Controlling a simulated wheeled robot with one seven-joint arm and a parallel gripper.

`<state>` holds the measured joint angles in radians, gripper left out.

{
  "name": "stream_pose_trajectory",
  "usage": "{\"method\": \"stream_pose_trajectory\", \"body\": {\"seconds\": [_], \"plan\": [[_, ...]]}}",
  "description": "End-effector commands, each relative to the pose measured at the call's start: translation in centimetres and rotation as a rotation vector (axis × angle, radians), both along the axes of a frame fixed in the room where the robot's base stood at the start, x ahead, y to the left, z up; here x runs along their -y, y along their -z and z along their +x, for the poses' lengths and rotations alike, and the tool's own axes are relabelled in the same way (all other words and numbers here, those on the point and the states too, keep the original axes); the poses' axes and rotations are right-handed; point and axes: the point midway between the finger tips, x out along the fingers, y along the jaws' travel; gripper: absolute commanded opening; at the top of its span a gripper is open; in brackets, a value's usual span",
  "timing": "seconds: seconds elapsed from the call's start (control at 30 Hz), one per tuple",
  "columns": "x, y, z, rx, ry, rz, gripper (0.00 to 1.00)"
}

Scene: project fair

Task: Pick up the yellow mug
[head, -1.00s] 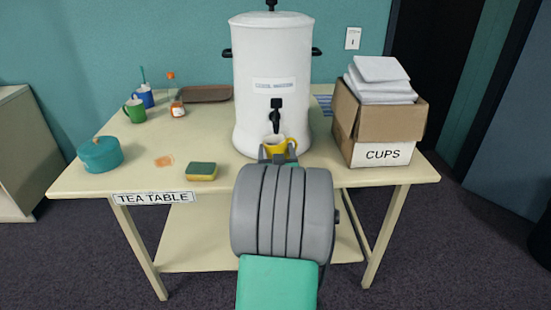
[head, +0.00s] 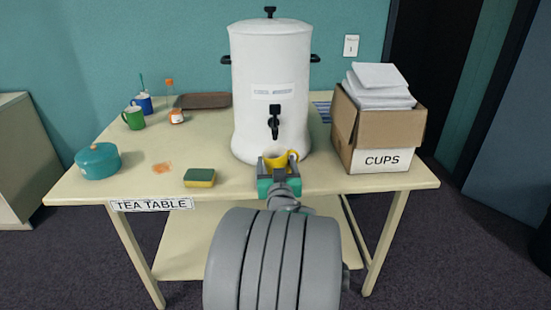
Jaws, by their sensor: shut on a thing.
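The yellow mug (head: 280,158) is in the head view in front of the white urn, just below its black tap. Its handle points to the right. My gripper (head: 278,174) is at the near side of the mug and shut on it. The fingertips are largely hidden by the gripper's own green and grey body. I cannot tell whether the mug's base touches the table.
The tall white urn (head: 270,75) stands close behind the mug. A cardboard box marked CUPS (head: 383,161) is to the right. A sponge (head: 199,178), a teal pot (head: 98,161), a green mug (head: 133,118) and a blue mug (head: 144,103) are to the left on the table (head: 235,185).

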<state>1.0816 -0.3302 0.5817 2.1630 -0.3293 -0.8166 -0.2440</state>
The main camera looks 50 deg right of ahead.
Motion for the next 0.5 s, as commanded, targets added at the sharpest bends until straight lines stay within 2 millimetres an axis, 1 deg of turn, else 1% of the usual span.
{"method": "stream_pose_trajectory", "body": {"seconds": [0.1, 0.5], "plan": [[-1.4, -0.1, -1.4, 0.002, 0.002, -0.004, 0.04], [-6.1, -0.2, -5.5, 0.003, 0.003, -0.004, 0.04]]}}
